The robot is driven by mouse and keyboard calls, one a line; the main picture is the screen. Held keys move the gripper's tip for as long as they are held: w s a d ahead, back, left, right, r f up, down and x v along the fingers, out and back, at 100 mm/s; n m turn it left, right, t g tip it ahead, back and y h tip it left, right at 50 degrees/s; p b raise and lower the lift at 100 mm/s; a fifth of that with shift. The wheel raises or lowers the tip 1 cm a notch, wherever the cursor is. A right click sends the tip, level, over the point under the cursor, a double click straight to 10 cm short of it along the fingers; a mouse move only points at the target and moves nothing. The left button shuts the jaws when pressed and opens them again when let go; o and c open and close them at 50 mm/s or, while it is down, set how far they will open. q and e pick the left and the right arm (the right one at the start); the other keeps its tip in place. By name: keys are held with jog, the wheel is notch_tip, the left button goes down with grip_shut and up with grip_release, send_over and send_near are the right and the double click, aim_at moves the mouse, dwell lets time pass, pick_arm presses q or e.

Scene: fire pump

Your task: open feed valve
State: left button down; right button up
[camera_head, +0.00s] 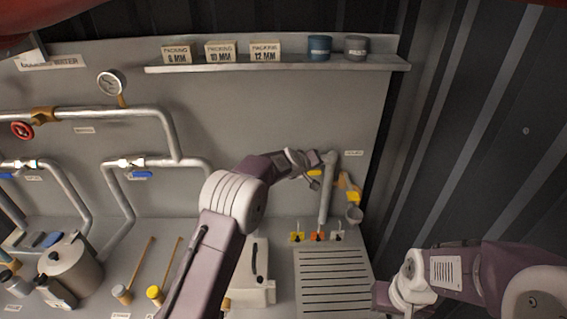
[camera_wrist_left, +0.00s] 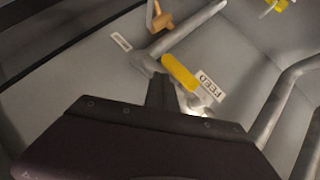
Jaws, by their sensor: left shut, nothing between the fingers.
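The feed valve has a yellow lever (camera_wrist_left: 180,73), with a white FEED tag (camera_wrist_left: 207,88) beside it in the left wrist view. My left gripper (camera_wrist_left: 160,92) is shut and empty. Its dark fingers are close beside the lever's lower left side; I cannot tell whether they touch it. In the head view my left gripper (camera_head: 314,183) is at the upright grey pipe (camera_head: 326,200) on the right of the panel. A yellow lever (camera_head: 327,170) shows just beside it, partly hidden by the gripper. My right gripper (camera_head: 388,299) is low at the right, its fingers unclear.
A slatted grate (camera_head: 333,283) lies below the pipe, with small coloured tags (camera_head: 318,236) behind it. Blue-handled valves (camera_head: 140,175) and a pot (camera_head: 70,265) are left. A shelf (camera_head: 280,64) runs above.

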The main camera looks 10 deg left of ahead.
pick_arm(q)
jog(key=shift+d+f, duration=0.4)
jog(key=shift+f, duration=0.1)
dwell(0.4)
jog(key=s+d+r+p, duration=0.1)
jog(key=s+r+p, duration=0.2)
jog(key=s+r, duration=0.4)
notch_tip(320, 180, up, 4)
jog(key=shift+d+r, duration=0.1)
jog(key=shift+d, duration=0.05)
jog(key=shift+d, duration=0.15)
